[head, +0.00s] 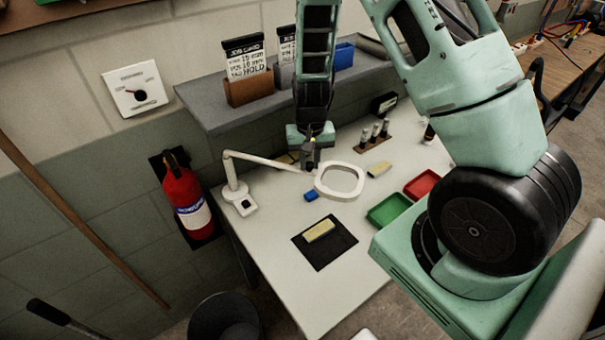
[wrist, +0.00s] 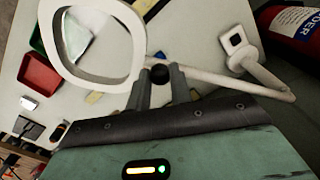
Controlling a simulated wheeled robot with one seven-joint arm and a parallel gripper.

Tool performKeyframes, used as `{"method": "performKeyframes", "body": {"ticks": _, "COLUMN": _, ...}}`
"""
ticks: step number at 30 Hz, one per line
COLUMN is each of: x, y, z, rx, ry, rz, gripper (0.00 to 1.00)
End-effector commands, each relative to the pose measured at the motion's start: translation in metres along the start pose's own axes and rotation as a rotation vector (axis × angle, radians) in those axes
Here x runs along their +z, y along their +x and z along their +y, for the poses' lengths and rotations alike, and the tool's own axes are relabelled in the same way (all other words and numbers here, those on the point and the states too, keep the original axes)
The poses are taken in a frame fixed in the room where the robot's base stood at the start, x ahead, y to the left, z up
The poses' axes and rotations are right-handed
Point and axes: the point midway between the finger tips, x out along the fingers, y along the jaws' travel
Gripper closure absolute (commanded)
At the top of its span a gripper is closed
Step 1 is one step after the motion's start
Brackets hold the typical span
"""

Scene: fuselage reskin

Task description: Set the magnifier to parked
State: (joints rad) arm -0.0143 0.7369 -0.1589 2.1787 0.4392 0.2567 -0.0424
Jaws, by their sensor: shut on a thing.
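The magnifier is a white ring-shaped head (head: 339,181) on a thin jointed white arm (head: 265,160) that rises from a small base (head: 241,203) at the table's left corner. The ring hangs over the table; in the wrist view the ring (wrist: 140,60) fills the upper left. My gripper (head: 311,160) is at the ring's near-wall end, where the arm meets it. In the wrist view my gripper's fingers (wrist: 160,80) are closed around a dark round knob (wrist: 160,73) beside the ring. No parked mark is readable.
The white table (head: 285,260) holds a black mat (head: 325,243) with a yellowish block (head: 319,231), a blue block (head: 311,196), a green tray (head: 388,210) and a red tray (head: 422,184). A grey shelf (head: 215,112) runs behind. A fire extinguisher (head: 184,195) hangs at left.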

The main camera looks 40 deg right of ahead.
Motion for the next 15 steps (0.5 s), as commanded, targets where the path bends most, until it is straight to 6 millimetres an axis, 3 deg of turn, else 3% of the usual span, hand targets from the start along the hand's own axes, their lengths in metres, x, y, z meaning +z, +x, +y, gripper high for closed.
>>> {"method": "performKeyframes", "body": {"ticks": 4, "x": -0.0163, "y": 0.0003, "z": 0.0071, "rx": -0.001, "ry": -0.065, "rz": 0.005, "gripper": 1.0}}
{"method": "performKeyframes", "body": {"ticks": 13, "x": -0.017, "y": -0.0008, "z": 0.0077, "rx": 0.001, "ry": -0.074, "rz": 0.004, "gripper": 1.0}}
{"method": "performKeyframes", "body": {"ticks": 14, "x": -0.017, "y": -0.0008, "z": 0.0077, "rx": 0.001, "ry": -0.074, "rz": 0.004, "gripper": 0.71}}
{"method": "performKeyframes", "body": {"ticks": 15, "x": -0.0169, "y": -0.0008, "z": 0.0078, "rx": 0.001, "ry": -0.073, "rz": 0.004, "gripper": 0.59}}
